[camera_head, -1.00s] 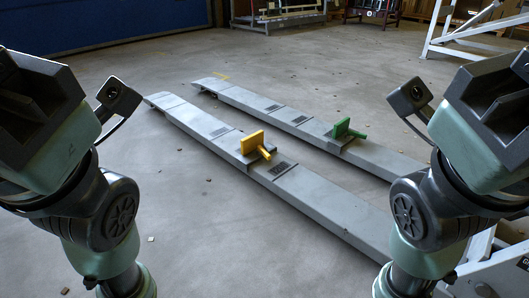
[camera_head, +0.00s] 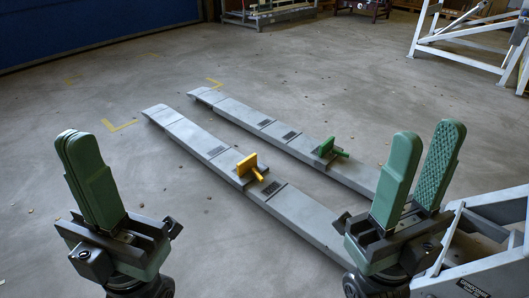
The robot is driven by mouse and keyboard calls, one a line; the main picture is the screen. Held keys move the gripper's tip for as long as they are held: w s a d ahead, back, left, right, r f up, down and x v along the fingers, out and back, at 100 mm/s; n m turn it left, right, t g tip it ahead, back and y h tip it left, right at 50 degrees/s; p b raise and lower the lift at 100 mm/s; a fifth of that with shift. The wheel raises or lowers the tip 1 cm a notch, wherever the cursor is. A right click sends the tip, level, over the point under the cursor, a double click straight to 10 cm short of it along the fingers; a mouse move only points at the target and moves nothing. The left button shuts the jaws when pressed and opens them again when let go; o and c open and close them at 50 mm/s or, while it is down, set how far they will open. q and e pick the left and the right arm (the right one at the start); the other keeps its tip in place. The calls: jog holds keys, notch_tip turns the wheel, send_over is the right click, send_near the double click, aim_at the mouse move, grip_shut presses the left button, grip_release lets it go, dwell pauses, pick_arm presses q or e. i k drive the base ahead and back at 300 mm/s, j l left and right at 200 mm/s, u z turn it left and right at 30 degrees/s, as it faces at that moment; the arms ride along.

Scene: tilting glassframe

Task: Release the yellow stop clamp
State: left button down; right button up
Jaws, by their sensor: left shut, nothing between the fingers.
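The yellow stop clamp (camera_head: 247,165) stands on the nearer grey rail (camera_head: 218,156), its plate upright and a short handle pointing toward the lower right. A green clamp (camera_head: 328,147) of similar shape stands on the farther rail (camera_head: 262,125). My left gripper (camera_head: 75,135) is shut and empty, pointing up at the lower left, well apart from the yellow clamp. My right gripper (camera_head: 430,130) is open, its two green fingers spread with nothing between them, to the right of both clamps. It hides part of the rails' near ends.
A white metal frame (camera_head: 470,240) stands at the lower right, close to my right gripper. Another white frame (camera_head: 470,45) is at the upper right. A blue wall (camera_head: 90,25) is at the upper left.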

aim_at(253, 172)
jog(key=i+j+z, duration=0.1)
jog(key=z, duration=0.4)
jog(key=i+j+z, duration=0.2)
jog(key=z, duration=0.3)
jog(key=i+j+z, duration=0.1)
jog(key=z, duration=0.35)
jog(key=i+j+z, duration=0.15)
jog(key=j, duration=0.55)
jog(key=i+j+z, duration=0.15)
jog(key=j, duration=0.6)
jog(key=i+j+z, duration=0.15)
jog(key=j, duration=0.6)
jog(key=j+z, duration=0.15)
jog(key=j, duration=0.6)
jog(key=i, duration=0.05)
